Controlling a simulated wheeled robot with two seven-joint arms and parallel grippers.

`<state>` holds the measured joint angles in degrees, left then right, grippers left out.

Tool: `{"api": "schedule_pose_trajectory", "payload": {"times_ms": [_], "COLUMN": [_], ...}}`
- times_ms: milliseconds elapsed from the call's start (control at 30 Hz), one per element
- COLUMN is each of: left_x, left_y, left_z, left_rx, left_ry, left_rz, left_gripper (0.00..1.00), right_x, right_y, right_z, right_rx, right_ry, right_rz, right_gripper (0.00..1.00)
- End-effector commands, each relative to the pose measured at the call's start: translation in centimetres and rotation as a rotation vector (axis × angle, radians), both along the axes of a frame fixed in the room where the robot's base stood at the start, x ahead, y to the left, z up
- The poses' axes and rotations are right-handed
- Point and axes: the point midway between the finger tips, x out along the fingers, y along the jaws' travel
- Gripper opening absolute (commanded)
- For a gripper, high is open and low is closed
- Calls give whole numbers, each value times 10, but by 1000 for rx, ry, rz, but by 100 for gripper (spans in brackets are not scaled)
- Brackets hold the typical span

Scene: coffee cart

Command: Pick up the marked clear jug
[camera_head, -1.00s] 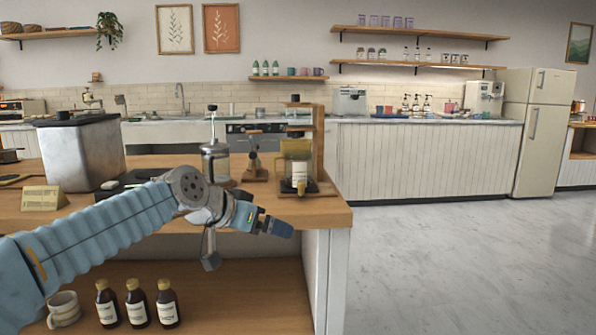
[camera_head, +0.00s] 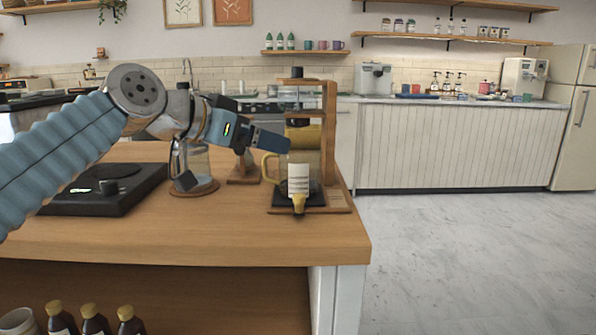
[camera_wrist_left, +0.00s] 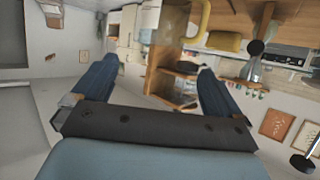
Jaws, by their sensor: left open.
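The clear jug (camera_head: 314,165) has a yellow handle, a yellow spout and a white label. It stands upright on a black pad at the foot of a wooden stand (camera_head: 330,125), near the table's right end. My left gripper (camera_head: 284,146) is at the upper left of the jug, close to its handle in the picture; contact cannot be told. Yellow parts, likely the jug's, show above the right finger there. My right gripper is in neither view.
A glass vessel (camera_head: 196,160) on a round wooden coaster and a small wooden stand (camera_head: 243,170) are left of the jug. A black flat device (camera_head: 105,190) lies further left. The front strip of the wooden table (camera_head: 200,240) is clear. Bottles (camera_head: 95,320) stand below.

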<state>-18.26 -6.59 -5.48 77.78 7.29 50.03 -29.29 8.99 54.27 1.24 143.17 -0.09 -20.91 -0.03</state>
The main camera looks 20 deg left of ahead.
Motion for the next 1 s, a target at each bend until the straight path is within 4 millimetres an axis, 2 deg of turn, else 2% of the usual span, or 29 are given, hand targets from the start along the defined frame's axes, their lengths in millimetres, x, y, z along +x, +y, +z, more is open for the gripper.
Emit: {"api": "schedule_pose_trajectory", "payload": {"times_ms": [200,433,700,1000], "left_x": [37,54,87,92], "left_y": [-20,-29,-46,-48], "left_z": [-18,-25,-40,-42], "left_rx": [0,0,1,0], "left_ry": [5,4,3,1], "left_rz": [-1,0,0,1], "left_gripper": [100,100,100,98], "right_x": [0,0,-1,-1], "right_y": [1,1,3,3], "right_z": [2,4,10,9], "right_rx": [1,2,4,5], "right_ry": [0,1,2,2], "right_rz": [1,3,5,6], "right_gripper": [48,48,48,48]}}
